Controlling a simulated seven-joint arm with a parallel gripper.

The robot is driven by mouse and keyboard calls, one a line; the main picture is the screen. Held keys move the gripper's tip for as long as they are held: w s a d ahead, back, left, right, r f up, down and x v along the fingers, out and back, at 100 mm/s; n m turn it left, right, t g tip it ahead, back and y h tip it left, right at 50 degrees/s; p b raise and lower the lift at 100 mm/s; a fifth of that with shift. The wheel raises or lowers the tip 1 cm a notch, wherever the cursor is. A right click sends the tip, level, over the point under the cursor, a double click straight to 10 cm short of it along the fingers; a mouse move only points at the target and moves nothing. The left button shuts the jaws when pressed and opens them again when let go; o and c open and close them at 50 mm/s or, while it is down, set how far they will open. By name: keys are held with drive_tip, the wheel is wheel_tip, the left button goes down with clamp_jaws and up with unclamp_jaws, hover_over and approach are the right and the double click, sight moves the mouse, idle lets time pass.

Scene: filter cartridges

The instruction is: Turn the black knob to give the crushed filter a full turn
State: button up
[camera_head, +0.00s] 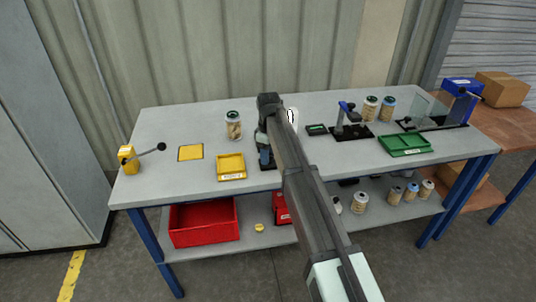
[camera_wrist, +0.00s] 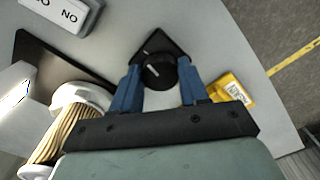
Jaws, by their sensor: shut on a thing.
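The black knob (camera_wrist: 158,72) with a pale pointer line shows in the wrist view, on a dark plate (camera_wrist: 150,44). My gripper (camera_wrist: 158,82) has its two blue fingers on either side of the knob and is shut on it. A pleated tan filter (camera_wrist: 58,132) with a white end cap stands at the lower left of the wrist view, partly cut off by my gripper body; I cannot tell whether it is crushed. In the head view my arm hides the knob, and a bit of a white thing (camera_head: 293,115) shows behind the arm.
A green tray (camera_head: 382,149) and more filters (camera_head: 388,107) stand right. A yellow box with a black-knobbed lever (camera_head: 127,157) is far left.

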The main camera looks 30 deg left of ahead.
drive_tip(key=shift+n, duration=0.9)
drive_tip(key=o, duration=1.1)
drive_tip(key=shift+c, duration=0.2)
drive_tip(key=shift+r, duration=0.15)
wheel_tip(320, 180, up, 14)
drive_tip(key=shift+w+f, duration=0.15)
drive_tip(key=shift+f, duration=0.05)
